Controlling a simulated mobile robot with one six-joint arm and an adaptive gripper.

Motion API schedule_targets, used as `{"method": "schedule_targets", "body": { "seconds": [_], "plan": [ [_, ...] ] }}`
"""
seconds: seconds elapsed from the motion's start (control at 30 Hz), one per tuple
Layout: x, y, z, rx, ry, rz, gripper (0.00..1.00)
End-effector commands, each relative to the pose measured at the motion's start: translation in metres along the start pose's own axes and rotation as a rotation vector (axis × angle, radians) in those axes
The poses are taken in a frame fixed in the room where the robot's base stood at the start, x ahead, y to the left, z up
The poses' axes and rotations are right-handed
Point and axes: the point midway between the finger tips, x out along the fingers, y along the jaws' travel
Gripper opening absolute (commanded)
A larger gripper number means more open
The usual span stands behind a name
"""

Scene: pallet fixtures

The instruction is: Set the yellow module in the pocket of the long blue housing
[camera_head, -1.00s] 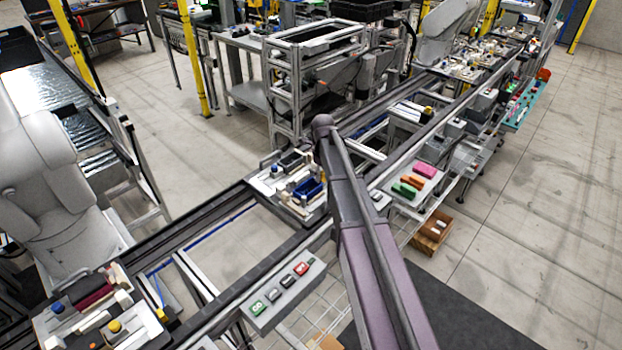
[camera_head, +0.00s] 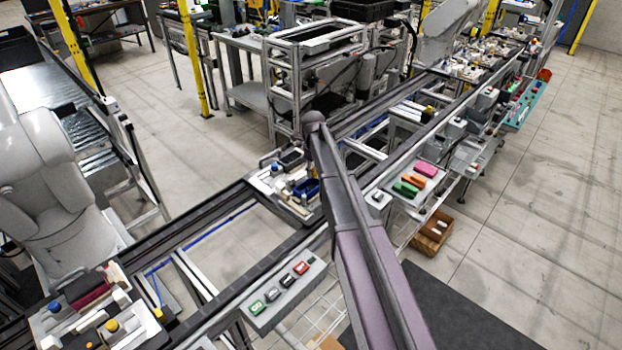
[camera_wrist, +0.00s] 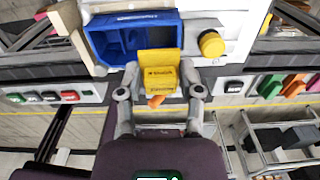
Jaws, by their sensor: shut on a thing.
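The blue housing (camera_wrist: 117,41) is an open-topped box with a large pocket, on a pale fixture in the wrist view. It also shows small in the head view (camera_head: 307,190), partly behind my arm. The yellow module (camera_wrist: 160,76) is a stepped block with dark lettering and an orange tip at its near end. My gripper (camera_wrist: 160,94) is shut on it, one finger at each side. The module overlaps the housing's near wall toward the right end. I cannot tell whether it touches the housing or is held above it.
A round yellow knob (camera_wrist: 211,44) stands on the fixture close right of the housing. A panel with coloured buttons (camera_head: 281,296) is on the near rail. A tray with pink, orange and green blocks (camera_head: 428,194) lies to the right.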

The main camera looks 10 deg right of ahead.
Motion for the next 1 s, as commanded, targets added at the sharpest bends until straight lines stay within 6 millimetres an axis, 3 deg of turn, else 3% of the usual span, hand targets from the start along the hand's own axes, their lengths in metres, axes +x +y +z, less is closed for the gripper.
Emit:
{"method": "schedule_targets", "body": {
  "seconds": [0.03,0.23,1.0],
  "plan": [
    [0.011,0.0,-0.001,0.0,0.0,0.0,0.03],
    [0.023,0.001,-0.001,0.0,0.0,0.0,0.03],
    [0.032,0.001,-0.001,0.0,0.0,0.0,0.03]
  ]
}}
